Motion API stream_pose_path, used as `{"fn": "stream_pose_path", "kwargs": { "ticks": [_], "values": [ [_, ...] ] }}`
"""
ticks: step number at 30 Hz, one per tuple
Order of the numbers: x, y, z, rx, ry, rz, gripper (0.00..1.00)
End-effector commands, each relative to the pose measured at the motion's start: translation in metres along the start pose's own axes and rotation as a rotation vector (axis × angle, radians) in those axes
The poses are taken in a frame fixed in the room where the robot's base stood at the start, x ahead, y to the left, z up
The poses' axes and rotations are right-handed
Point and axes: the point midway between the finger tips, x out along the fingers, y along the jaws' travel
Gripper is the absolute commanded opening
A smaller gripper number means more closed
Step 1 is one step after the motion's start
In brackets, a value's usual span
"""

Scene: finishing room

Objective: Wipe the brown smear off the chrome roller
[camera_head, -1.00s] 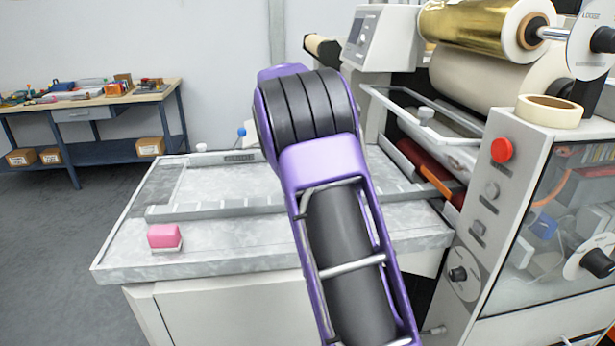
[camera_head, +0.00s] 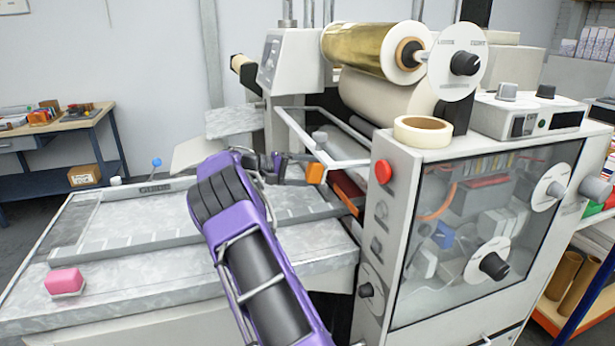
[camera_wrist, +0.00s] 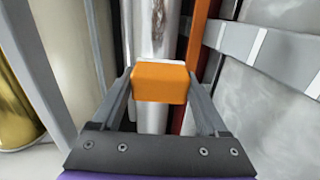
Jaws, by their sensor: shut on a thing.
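The chrome roller (camera_wrist: 135,40) runs up the middle of the wrist view, shiny and silver. A brown smear (camera_wrist: 158,25) marks its surface near the top edge, beyond my fingers. My gripper (camera_wrist: 160,82) is shut on an orange block (camera_wrist: 160,80), which covers part of the roller. I cannot tell whether the block touches it. In the head view my gripper (camera_head: 298,168) reaches to the machine's roller opening, with the orange block (camera_head: 316,173) at its tip. The chrome roller and smear cannot be made out there.
A dark red roller (camera_head: 346,187) lies beside the opening. A bent metal frame (camera_head: 325,155) and the grey machine housing (camera_head: 400,160) stand close to my gripper. A gold foil roll (camera_head: 370,48) hangs above. A pink block (camera_head: 65,281) sits on the flat metal table (camera_head: 120,280).

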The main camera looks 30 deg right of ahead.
Motion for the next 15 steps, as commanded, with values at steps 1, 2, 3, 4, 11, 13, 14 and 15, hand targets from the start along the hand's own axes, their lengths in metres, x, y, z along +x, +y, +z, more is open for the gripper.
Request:
{"fn": "stream_pose_path", "kwargs": {
  "ticks": [1, 2, 3, 4, 11, 13, 14, 15],
  "values": [
    [0.001, 0.001, -0.002, -0.001, 0.004, 0.012, 0.32],
    [0.001, 0.002, -0.003, -0.001, 0.006, 0.018, 0.32],
    [0.002, 0.003, -0.004, -0.002, 0.009, 0.025, 0.32],
    [0.002, 0.003, -0.005, -0.002, 0.01, 0.029, 0.32],
    [0.006, 0.004, -0.007, -0.002, 0.013, 0.039, 0.32],
    [0.01, 0.004, -0.007, -0.002, 0.012, 0.039, 0.32],
    [0.012, 0.004, -0.007, -0.002, 0.012, 0.038, 0.32],
    [0.015, 0.004, -0.007, -0.002, 0.012, 0.038, 0.32]
  ]
}}
